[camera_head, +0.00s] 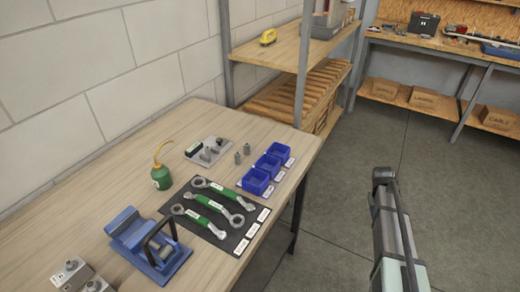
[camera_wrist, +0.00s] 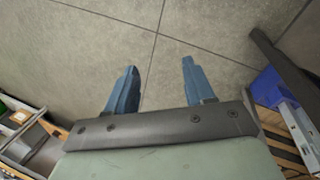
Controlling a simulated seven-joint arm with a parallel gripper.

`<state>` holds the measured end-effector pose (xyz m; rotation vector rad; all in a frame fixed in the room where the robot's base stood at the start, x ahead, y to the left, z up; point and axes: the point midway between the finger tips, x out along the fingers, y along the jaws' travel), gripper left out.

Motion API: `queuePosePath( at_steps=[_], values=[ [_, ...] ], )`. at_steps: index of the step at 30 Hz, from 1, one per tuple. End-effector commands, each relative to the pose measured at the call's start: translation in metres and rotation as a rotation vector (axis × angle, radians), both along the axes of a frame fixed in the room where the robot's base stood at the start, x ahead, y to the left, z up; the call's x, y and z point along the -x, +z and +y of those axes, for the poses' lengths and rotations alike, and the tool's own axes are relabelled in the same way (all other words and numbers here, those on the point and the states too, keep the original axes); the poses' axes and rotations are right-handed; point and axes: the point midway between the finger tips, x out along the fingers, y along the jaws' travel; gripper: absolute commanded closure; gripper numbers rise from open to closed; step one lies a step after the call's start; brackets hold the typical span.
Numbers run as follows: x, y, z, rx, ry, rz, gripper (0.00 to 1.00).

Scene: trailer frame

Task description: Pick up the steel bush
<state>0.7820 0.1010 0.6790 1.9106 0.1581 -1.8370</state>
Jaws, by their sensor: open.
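Two small grey metal cylinders stand upright on the wooden workbench (camera_head: 60,215) in the head view, a nearer one (camera_head: 238,158) and a farther one (camera_head: 247,149). They look like bushes, but are too small to tell apart. They stand between a grey plate holding metal parts (camera_head: 208,151) and a row of blue bins (camera_head: 256,181). My gripper (camera_wrist: 159,65) shows in the wrist view with its two blue fingers apart and nothing between them. Bare floor lies beneath it. My arm is right of the bench in the head view, well away from the cylinders.
Green-handled spanners (camera_head: 205,213) lie on a black mat (camera_head: 242,232). A green oil can (camera_head: 161,177) and a blue vice (camera_head: 140,240) stand left of it. A wooden shelf unit (camera_head: 290,55) rises behind the bench. The floor (camera_head: 350,190) is clear.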

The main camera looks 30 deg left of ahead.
Motion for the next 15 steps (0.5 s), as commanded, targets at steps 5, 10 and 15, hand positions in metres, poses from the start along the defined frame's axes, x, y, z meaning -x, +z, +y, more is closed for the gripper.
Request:
queuePosePath(
  at_steps=[5,10,15],
  values=[
    [-0.053,0.068,0.027,0.016,0.047,-0.079,0.47],
    [-0.089,0.135,0.059,0.03,0.102,-0.141,0.47],
    [-0.108,0.207,0.116,0.032,0.206,-0.175,0.47]
  ],
)
